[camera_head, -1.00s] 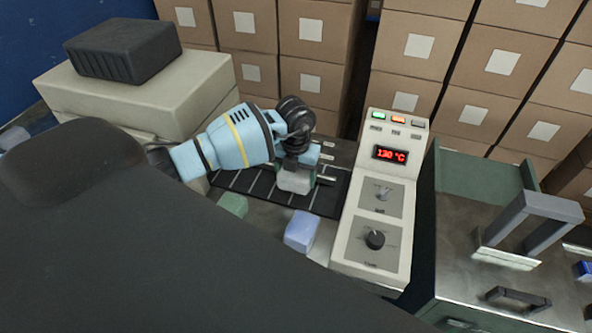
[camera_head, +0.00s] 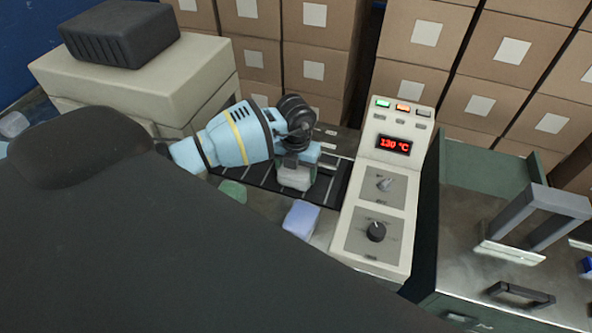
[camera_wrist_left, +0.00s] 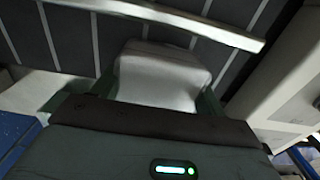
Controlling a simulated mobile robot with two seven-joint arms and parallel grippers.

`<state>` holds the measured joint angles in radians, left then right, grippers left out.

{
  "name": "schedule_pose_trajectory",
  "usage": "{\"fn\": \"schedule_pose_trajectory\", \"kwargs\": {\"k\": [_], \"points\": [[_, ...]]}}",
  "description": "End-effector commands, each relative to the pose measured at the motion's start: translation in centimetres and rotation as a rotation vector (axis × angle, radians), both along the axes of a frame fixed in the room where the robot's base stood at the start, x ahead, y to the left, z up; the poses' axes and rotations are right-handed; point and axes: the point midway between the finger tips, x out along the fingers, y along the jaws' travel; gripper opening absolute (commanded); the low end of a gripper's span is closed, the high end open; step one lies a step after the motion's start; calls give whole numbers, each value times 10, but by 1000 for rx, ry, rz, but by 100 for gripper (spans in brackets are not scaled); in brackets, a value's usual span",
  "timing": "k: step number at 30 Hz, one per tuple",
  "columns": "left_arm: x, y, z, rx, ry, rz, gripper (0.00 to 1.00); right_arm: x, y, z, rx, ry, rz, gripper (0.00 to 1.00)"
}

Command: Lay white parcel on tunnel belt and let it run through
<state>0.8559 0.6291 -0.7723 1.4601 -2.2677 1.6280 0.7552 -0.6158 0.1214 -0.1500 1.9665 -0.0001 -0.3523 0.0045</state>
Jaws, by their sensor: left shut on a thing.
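My left gripper (camera_head: 296,172) is shut on the white parcel (camera_head: 294,180), over the dark slatted tunnel belt (camera_head: 256,174). In the left wrist view the white parcel (camera_wrist_left: 160,80) sits between the two fingers, with the dark belt (camera_wrist_left: 80,35) and its pale slats beyond it. I cannot tell whether the parcel touches the belt. The tunnel (camera_head: 140,85) is the cream housing at the back left; its opening is hidden by my left arm. My right gripper is not in view.
A green parcel (camera_head: 233,190) and a lilac parcel (camera_head: 301,219) lie in front of the belt. The control panel (camera_head: 386,190) reads 130 °C, right of the belt. Stacked cartons (camera_head: 440,50) stand behind.

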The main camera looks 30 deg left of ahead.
Motion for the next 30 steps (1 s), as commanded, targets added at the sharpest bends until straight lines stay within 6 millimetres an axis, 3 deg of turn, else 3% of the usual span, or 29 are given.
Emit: {"fn": "schedule_pose_trajectory", "kwargs": {"k": [1,6,17,30], "points": [[0,0,1,0,-1,0,75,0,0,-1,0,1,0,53],[0,0,0,0,-1,0,97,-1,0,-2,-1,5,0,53],[0,0,4,0,-1,0,98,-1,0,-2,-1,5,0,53],[1,0,67,1,-3,-1,98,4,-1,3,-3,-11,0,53]]}}
